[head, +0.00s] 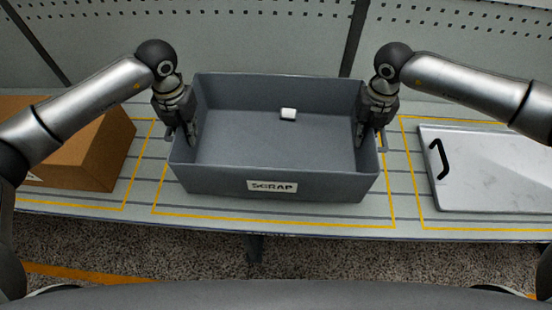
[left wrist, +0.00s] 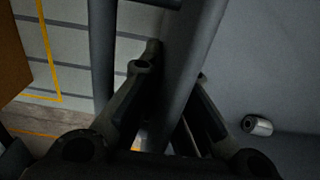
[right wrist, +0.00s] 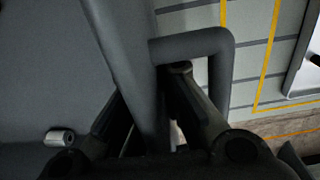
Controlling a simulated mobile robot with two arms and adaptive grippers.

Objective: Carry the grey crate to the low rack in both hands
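The grey crate (head: 275,183), labelled SCRAP, is upright and level over the middle yellow-outlined bay of the low rack (head: 300,228). I cannot tell whether its base touches the rack. My left gripper (head: 192,130) is at its left wall, one finger inside and one outside. The left wrist view shows both fingers against that wall (left wrist: 190,60). My right gripper (head: 363,130) is shut the same way on the right wall. In the right wrist view, its outer finger passes through the looped handle (right wrist: 195,42). A small white piece (head: 288,114) lies inside the crate.
A brown cardboard box (head: 65,145) stands in the left bay. A pale marbled panel with a black handle (head: 495,170) lies in the right bay. A perforated grey back panel (head: 270,40) rises behind. Speckled floor (head: 180,245) shows in front.

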